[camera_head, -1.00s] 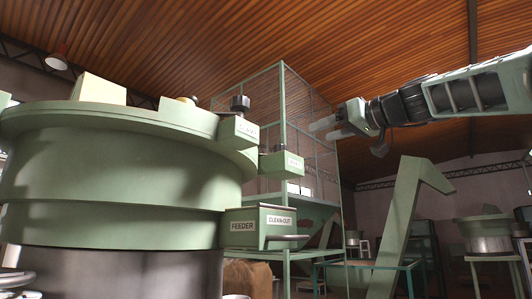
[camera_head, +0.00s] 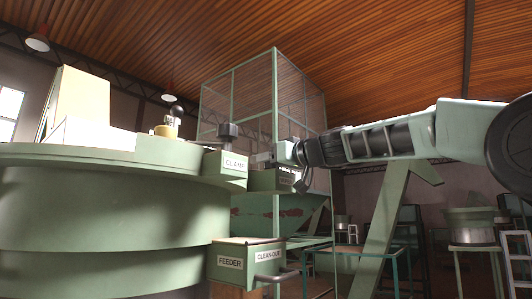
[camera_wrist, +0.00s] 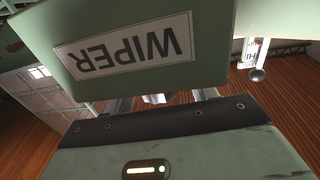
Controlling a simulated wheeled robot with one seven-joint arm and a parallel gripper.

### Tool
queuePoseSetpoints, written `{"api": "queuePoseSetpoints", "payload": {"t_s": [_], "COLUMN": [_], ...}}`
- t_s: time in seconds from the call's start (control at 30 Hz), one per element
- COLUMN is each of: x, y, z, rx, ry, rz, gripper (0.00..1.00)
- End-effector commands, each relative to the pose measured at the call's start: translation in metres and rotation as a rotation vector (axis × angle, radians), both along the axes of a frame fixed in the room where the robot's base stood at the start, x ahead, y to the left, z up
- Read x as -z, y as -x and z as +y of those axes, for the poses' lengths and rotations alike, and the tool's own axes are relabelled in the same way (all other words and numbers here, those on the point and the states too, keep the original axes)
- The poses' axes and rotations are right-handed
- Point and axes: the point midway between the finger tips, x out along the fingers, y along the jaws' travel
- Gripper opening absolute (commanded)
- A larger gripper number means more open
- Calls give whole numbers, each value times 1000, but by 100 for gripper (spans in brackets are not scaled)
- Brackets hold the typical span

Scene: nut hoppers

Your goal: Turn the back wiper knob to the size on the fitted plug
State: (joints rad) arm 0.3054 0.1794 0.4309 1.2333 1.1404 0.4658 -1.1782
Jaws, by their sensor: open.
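In the wrist view a green box with an upside-down WIPER label (camera_wrist: 125,50) fills the top. My gripper (camera_wrist: 160,98) is open there, its two fingers partly hidden behind that box's edge. A small pale piece (camera_wrist: 153,99) shows between the fingers; I cannot tell whether it is the knob. In the head view my gripper (camera_head: 263,158) is at the top of a green box (camera_head: 270,181) that is partly behind the clamp box. The fitted plug's size cannot be read. A dark ball on a pale marked piece (camera_head: 169,122) stands on the bowl.
The large green feeder bowl (camera_head: 100,220) fills the left. The clamp box (camera_head: 225,170) on its rim has a dark knob (camera_head: 228,131) above it. The clean-out box (camera_head: 245,263) with a handle juts out below. A mesh cage (camera_head: 235,100) stands behind.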

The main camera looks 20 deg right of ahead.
Motion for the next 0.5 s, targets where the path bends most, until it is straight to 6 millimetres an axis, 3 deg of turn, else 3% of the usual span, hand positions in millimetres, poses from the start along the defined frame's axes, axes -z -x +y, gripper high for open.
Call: {"api": "queuePoseSetpoints", "payload": {"t_s": [0.4, 0.5], "x": [1, 1], "y": [-7, -7], "z": [5, 5], "rx": [0, 0], "ry": [0, 0], "rz": [0, 0], "gripper": [57, 32]}}
